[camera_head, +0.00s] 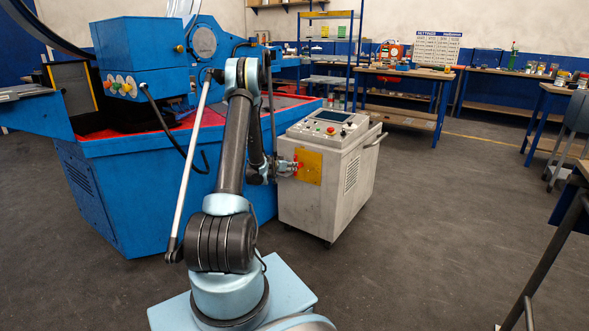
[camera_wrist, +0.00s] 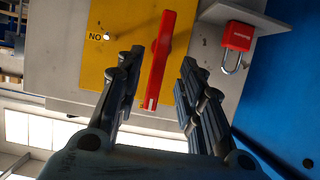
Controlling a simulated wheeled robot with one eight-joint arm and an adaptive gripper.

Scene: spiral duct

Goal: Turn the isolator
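The isolator is a red bar handle (camera_wrist: 160,55) on a yellow plate (camera_wrist: 112,50) marked "NO", on the side of a light grey control cabinet (camera_head: 347,190). In the wrist view the handle stands roughly upright with a slight tilt. My gripper (camera_wrist: 161,62) is open, with one finger on each side of the handle. Gaps show between the handle and both fingers, so it is not gripped. In the head view my gripper (camera_head: 286,168) is close in front of the yellow plate (camera_head: 310,167), partly hiding the handle.
A red padlock (camera_wrist: 238,38) hangs on a grey bracket right of the handle in the wrist view. The big blue machine (camera_head: 140,200) stands close left of the cabinet. Workbenches (camera_head: 400,90) line the back. The floor (camera_head: 430,240) right of the cabinet is clear.

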